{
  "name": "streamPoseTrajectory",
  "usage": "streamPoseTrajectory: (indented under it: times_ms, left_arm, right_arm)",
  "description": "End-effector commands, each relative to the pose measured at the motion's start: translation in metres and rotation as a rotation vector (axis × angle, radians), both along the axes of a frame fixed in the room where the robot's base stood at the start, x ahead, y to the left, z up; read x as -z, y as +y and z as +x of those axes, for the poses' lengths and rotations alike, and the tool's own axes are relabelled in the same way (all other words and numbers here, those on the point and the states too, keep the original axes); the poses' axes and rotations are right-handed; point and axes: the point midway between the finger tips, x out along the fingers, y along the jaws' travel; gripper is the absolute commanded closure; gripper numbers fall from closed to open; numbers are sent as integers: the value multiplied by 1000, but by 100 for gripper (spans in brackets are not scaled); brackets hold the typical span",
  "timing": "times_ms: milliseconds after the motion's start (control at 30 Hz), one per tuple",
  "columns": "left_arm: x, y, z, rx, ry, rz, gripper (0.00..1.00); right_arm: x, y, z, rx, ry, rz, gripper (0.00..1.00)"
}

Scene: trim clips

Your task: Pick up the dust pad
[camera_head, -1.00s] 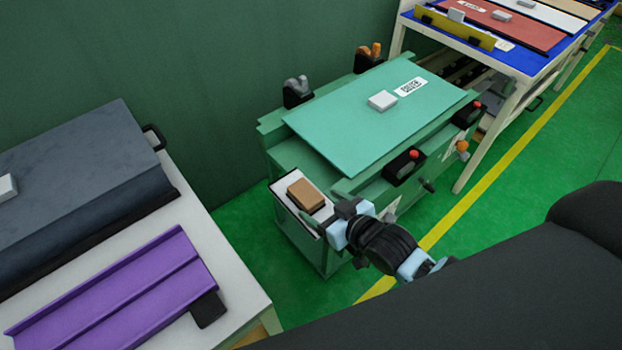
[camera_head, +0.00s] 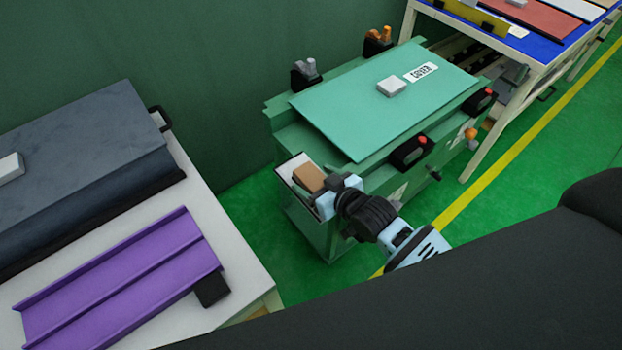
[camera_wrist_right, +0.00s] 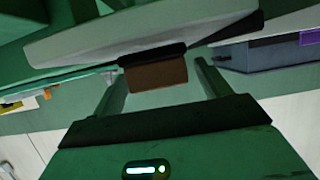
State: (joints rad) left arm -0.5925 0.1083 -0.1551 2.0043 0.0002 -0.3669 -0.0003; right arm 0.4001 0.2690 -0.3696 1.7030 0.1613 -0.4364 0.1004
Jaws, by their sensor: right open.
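The dust pad is a brown block (camera_head: 309,178) with a darker base, lying on a small white tray (camera_head: 287,167) at the left end of the green machine. My right gripper (camera_head: 323,187) is open at the pad's near right side and hides part of it in the head view. In the right wrist view, the pad (camera_wrist_right: 156,75) shows between and just beyond the two spread fingers (camera_wrist_right: 159,72). I cannot tell whether a finger touches it. My left gripper is not in view.
A green cover panel (camera_head: 385,105) with a small white block (camera_head: 391,87) lies on the machine. Black holders (camera_head: 409,151) line its near edge. A white table (camera_head: 238,285) with a purple channel (camera_head: 120,275) stands at left. Green floor is free between them.

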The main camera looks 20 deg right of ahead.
Motion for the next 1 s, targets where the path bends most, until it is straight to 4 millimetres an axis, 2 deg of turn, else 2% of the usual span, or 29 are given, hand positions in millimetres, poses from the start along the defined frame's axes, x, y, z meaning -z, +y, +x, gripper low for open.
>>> streamPoseTrajectory:
  times_ms: [167, 433, 800, 1000]
  left_arm:
    - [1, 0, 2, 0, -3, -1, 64]
    - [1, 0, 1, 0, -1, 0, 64]
    - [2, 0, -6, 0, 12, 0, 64]
    - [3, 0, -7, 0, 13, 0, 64]
  right_arm:
    - [5, 5, 13, 0, -2, 1, 24]
    - [5, 5, 14, 0, -2, 1, 25]
    - [5, 5, 14, 0, -2, 1, 72]
    - [5, 5, 14, 0, -2, 1, 72]
